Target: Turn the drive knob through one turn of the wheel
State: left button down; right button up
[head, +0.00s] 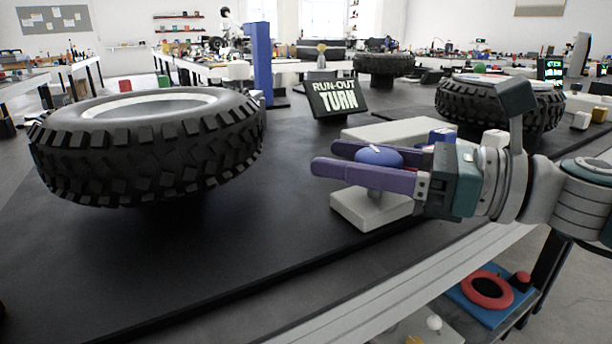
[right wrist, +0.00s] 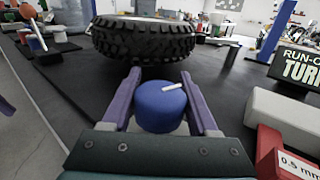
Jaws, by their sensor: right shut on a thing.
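The drive knob (head: 378,155) is blue with a white pointer mark and stands on a pale block (head: 370,208) on the dark bench top. In the right wrist view the knob (right wrist: 160,106) sits between two purple fingers. My right gripper (head: 345,165) comes in from the right and is shut on the knob. The wheel (head: 150,140) is a large black knobbly tyre with a pale rim, lying flat at the left; it also shows in the right wrist view (right wrist: 145,40). A sign (head: 337,97) reads "RUN-OUT TURN".
A blue post (head: 261,65) stands behind the wheel. A long pale block (head: 400,131) lies behind the knob. A second tyre (head: 480,102) lies at the right behind my gripper. A red block (right wrist: 280,155) marked "0.5 mm" is close to my right gripper. The bench between wheel and knob is clear.

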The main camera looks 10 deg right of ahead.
jog(key=n+g+b, duration=0.1)
jog(key=n+g+y+b, duration=0.1)
jog(key=g+y+b, duration=0.1)
jog(key=shift+s+a+f+n+g+b, duration=0.2)
jog(key=shift+s+n+g+b, duration=0.1)
jog(key=shift+n+g, duration=0.1)
jog(key=shift+s+r+n+g+y+b, duration=0.2)
jog(key=shift+n+g+y+b, duration=0.1)
jog(key=shift+n+g+b, duration=0.65)
jog(key=shift+m, duration=0.25)
jog(key=o, duration=1.4)
jog(key=shift+c, duration=0.2)
jog(key=v, duration=1)
jog(key=shift+r+p, duration=0.1)
jog(key=shift+p, duration=0.25)
